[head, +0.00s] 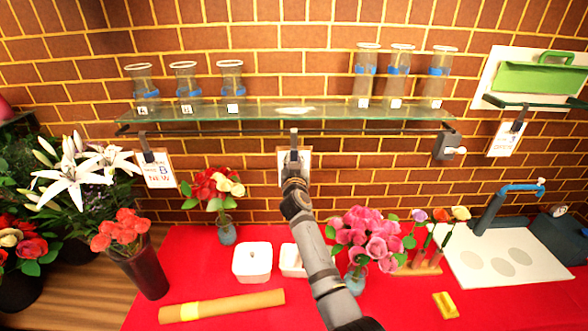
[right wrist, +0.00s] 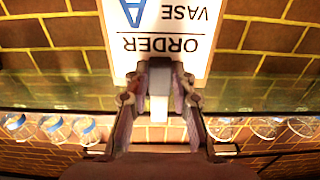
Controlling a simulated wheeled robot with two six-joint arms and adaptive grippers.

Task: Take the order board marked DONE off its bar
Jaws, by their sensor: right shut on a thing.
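An order board (head: 281,160) hangs in the middle under the glass shelf, mostly hidden behind my right gripper. In the right wrist view this board (right wrist: 170,22) appears upside down and reads ORDER, VASE and a blue A; the word DONE is not in sight. My right gripper (head: 293,160) is shut at the board's clip end; its fingers also show in the right wrist view (right wrist: 159,85), on either side of the pale clip. The clip (head: 294,137) reaches up to the bar (head: 220,132). I cannot tell whether it still grips the bar. My left gripper is out of view.
Another board (head: 158,172) marked B NEW hangs left; one seemingly marked OPEN (head: 506,138) hangs right. Glass vases (head: 231,80) stand on the shelf (head: 270,112) above. Below, a pink bouquet (head: 368,238), a red bouquet (head: 212,188) and white containers (head: 252,262) crowd the red table (head: 220,312).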

